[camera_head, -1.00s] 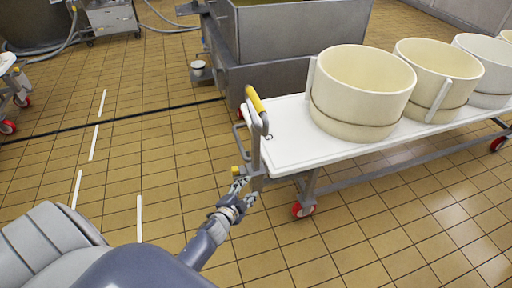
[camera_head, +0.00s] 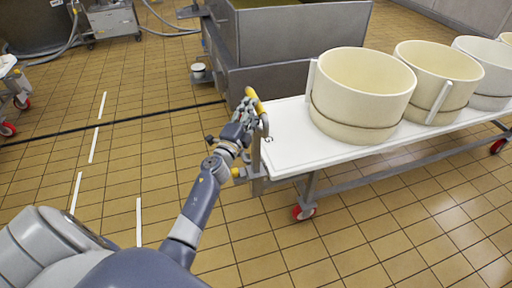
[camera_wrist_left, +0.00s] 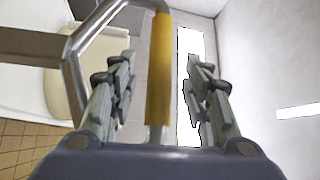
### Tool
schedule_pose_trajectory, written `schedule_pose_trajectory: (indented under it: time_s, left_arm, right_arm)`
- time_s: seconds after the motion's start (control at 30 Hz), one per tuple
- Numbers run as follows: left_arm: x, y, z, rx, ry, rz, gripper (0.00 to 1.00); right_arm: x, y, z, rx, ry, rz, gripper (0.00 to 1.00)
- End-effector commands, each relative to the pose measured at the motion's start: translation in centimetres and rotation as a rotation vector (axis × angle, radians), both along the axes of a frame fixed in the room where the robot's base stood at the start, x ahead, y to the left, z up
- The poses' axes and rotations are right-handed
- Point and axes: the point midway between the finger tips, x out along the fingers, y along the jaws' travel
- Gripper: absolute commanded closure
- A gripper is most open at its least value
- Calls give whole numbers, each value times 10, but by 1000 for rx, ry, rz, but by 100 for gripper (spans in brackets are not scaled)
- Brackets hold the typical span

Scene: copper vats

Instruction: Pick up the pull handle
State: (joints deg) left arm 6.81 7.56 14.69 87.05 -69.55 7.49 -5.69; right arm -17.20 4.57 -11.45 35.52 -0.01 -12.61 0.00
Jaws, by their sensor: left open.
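The pull handle is a bent metal bar with a yellow grip (camera_head: 255,101) at the near left end of the white cart (camera_head: 283,147). In the left wrist view the yellow grip (camera_wrist_left: 159,70) stands upright between the two fingers, with the metal bar bending off to the left. My left gripper (camera_head: 246,108) is at the handle in the head view and hides part of it. In the left wrist view my left gripper (camera_wrist_left: 160,92) is open, one finger on each side of the grip, with gaps visible on both sides. My right gripper is not in view.
Several cream tubs stand on the cart, the nearest tub (camera_head: 362,90) close to the handle end. A grey metal vat (camera_head: 300,35) stands behind the cart. A red-wheeled caster (camera_head: 304,212) is under the cart.

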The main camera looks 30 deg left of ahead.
Motion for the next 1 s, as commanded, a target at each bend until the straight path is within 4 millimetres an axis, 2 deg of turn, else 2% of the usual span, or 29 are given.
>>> schedule_pose_trajectory:
  time_s: [0.1,0.23,0.37,0.57,0.6,0.77,0.8,1.0]
  left_arm:
    - [19,0,5,-4,-3,0,55]
    - [35,2,6,-4,-1,1,55]
    - [42,3,6,-2,0,1,55]
    - [42,3,7,-2,0,0,55]
    - [42,3,7,-2,0,0,60]
    - [42,3,7,-2,0,0,96]
    - [42,3,6,-2,0,0,100]
    - [42,3,12,0,-8,-1,100]
  right_arm:
    - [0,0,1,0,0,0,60]
    - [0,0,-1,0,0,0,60]
    - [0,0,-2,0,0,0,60]
    - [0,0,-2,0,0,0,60]
    - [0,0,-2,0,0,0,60]
    - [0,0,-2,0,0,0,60]
    - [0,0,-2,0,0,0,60]
    - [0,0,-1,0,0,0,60]
